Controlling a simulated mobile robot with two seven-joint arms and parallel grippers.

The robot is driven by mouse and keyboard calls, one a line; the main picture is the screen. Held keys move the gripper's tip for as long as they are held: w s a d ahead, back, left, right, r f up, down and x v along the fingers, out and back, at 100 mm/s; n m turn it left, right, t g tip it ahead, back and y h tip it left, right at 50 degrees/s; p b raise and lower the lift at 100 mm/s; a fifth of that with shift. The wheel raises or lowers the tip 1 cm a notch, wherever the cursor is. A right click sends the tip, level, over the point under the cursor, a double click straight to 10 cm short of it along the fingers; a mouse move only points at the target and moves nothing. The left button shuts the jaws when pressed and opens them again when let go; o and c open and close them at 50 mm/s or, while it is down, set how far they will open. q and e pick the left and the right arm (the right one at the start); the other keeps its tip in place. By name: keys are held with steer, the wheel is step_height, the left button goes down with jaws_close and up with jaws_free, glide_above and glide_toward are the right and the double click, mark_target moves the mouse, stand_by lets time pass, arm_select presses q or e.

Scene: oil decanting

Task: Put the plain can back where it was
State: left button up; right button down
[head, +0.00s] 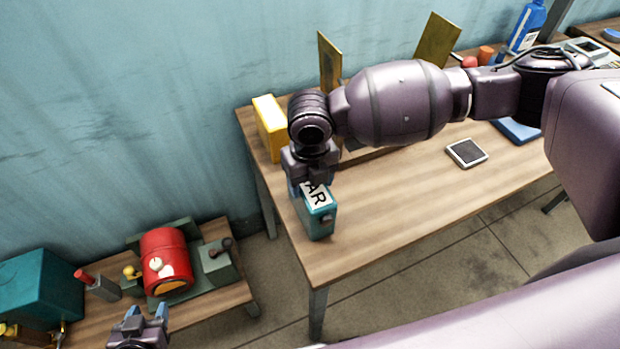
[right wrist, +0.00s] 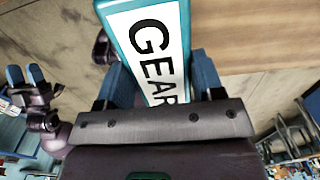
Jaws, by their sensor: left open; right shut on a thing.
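My right gripper (head: 308,180) is shut on a teal can (head: 318,222) with a white label. In the right wrist view the label of the teal can (right wrist: 150,45) reads "GEAR", partly hidden by the gripper. The can is near the left end of the wooden table; I cannot tell whether its base touches the top. My left gripper (head: 140,318) is open and empty, in front of a red drum (head: 166,262) on the lower bench. It also shows in the right wrist view (right wrist: 28,82). No can in view is clearly the plain one.
A yellow block-like container (head: 269,128) stands at the table's back left corner. A dark-screened device (head: 466,152) lies on the wooden table (head: 400,205), whose front middle is clear. A large teal box (head: 40,288) stands at the lower bench's left. My right arm hides part of the table's back.

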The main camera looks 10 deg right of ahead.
steer(key=c, duration=0.7)
jaws_free()
steer(key=shift+f, duration=0.1)
steer(key=o, duration=0.5)
steer(key=shift+c, duration=0.2)
steer(key=shift+r, duration=0.2)
step_height(320, 180, up, 12)
